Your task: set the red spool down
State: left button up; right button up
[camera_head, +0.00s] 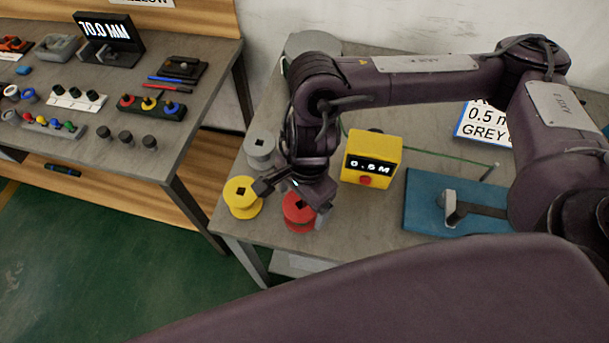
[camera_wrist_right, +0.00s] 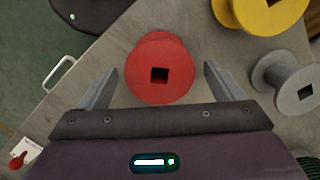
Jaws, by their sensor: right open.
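The red spool (camera_head: 298,211) stands upright on the grey table near its front edge, between the yellow spool and the yellow box. It has a square hole in its top and also shows in the right wrist view (camera_wrist_right: 158,70). My right gripper (camera_head: 291,198) is over the red spool. In the right wrist view its open fingers (camera_wrist_right: 160,82) are on either side of the spool, with gaps to both sides. My left gripper is not in view.
A yellow spool (camera_head: 242,198) and a grey spool (camera_head: 259,149) stand close by on the left. A yellow box (camera_head: 371,160) reading 0.5 M stands to the right, by a blue mat (camera_head: 424,207). Another table (camera_head: 190,120) with small parts is at left.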

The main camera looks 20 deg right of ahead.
notch_tip(320, 180, up, 9)
jog(key=d, duration=0.1)
jog(key=shift+w, duration=0.15)
jog(key=shift+f, duration=0.1)
dwell(0.4)
